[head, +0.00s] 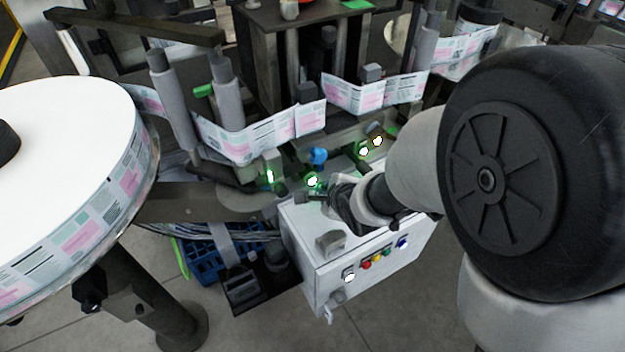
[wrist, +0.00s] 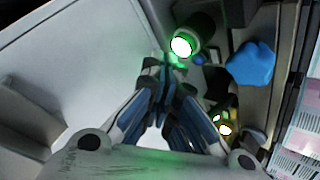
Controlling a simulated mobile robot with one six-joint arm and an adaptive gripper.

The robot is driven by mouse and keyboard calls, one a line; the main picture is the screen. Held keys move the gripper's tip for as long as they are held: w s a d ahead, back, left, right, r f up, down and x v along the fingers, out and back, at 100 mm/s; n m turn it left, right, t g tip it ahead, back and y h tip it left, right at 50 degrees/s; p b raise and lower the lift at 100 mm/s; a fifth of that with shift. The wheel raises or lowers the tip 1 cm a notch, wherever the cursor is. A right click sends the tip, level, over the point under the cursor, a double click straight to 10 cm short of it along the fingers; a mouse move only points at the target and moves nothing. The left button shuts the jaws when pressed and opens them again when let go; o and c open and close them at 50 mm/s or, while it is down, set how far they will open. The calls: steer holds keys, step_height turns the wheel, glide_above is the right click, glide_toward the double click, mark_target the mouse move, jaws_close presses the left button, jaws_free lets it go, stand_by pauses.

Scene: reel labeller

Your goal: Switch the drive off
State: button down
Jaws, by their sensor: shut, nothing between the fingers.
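My gripper (head: 325,190) is shut and empty above the top of the white control box (head: 312,245). In the wrist view its closed fingertips (wrist: 172,68) lie just below a lit round green-rimmed lamp or button (wrist: 181,46); I cannot tell whether they touch it. The same lit part shows in the head view (head: 312,181), just left of the fingertips. A blue knob (head: 318,155) stands behind it and also shows in the wrist view (wrist: 250,65). No readable label marks which control is the drive's.
The box front carries red, yellow, green and blue buttons (head: 376,259) and a lit white one (head: 349,276). More lit lamps (head: 370,146) sit to the right. A label web (head: 260,138) runs behind on rollers. A large label reel (head: 60,190) fills the left.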

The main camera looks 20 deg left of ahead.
steer(key=shift+w+a, duration=0.1)
steer(key=shift+w+a, duration=0.2)
steer(key=shift+a, duration=0.05)
stand_by(0.3)
steer(key=shift+w+a+p, duration=0.3)
steer(key=shift+a+p, duration=0.05)
steer(key=shift+p, duration=0.1)
stand_by(0.6)
steer(key=shift+s+d, duration=0.6)
steer(key=shift+d, duration=0.1)
steer(key=shift+s+d+p, duration=0.55)
steer(key=shift+s+d, duration=1.1)
steer(key=shift+d, duration=0.25)
